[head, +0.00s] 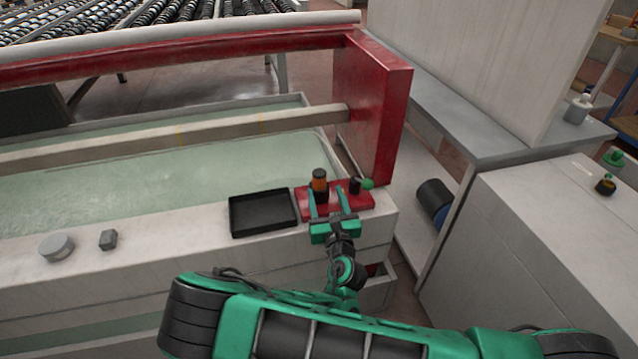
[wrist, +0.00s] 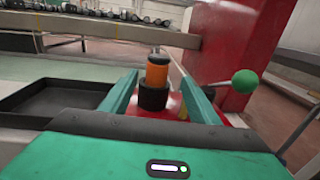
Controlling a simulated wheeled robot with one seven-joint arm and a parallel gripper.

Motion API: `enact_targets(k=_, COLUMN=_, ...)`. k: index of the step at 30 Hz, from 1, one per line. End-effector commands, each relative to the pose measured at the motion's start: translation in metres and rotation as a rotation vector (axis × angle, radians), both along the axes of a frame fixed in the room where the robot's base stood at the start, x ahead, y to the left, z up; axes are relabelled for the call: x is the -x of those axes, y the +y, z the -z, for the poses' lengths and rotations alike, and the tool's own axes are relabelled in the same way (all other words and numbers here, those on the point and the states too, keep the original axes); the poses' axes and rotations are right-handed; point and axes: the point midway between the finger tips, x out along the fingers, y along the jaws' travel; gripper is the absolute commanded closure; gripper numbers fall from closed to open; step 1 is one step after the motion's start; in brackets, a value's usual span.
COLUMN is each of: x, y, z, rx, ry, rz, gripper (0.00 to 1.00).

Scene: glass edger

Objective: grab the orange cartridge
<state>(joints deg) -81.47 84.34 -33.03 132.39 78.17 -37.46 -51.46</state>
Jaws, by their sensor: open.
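The orange cartridge (head: 319,184) stands upright on a red block (head: 355,202) at the machine's front ledge. It has a dark top, and in the wrist view the cartridge (wrist: 158,73) sits in a black collar (wrist: 153,98). My gripper (head: 325,192) is open, with its two green fingers reaching over the red block. In the wrist view, the cartridge appears between the fingers of my gripper (wrist: 160,85), toward their far ends. I cannot tell whether either finger touches it.
A lever with a green ball knob (head: 367,183) stands right of the fingers. A black tray (head: 263,212) lies to the left. A round grey disc (head: 56,247) and a dark hex nut (head: 108,239) lie farther left. A red upright (head: 375,105) rises behind.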

Motion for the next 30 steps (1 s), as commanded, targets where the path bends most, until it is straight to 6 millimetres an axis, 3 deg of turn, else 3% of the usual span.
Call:
enact_targets(k=3, x=-0.016, y=0.007, z=-0.001, rx=-0.005, ry=-0.001, rz=-0.003, gripper=0.44)
enact_targets(k=11, x=-0.032, y=0.013, z=0.000, rx=-0.003, ry=0.000, rz=-0.008, gripper=0.44)
enact_targets(k=21, x=-0.072, y=0.022, z=0.001, rx=-0.004, ry=0.000, rz=-0.008, gripper=0.44)
enact_targets(k=30, x=-0.075, y=0.023, z=0.001, rx=-0.001, ry=-0.001, rz=-0.009, gripper=0.47)
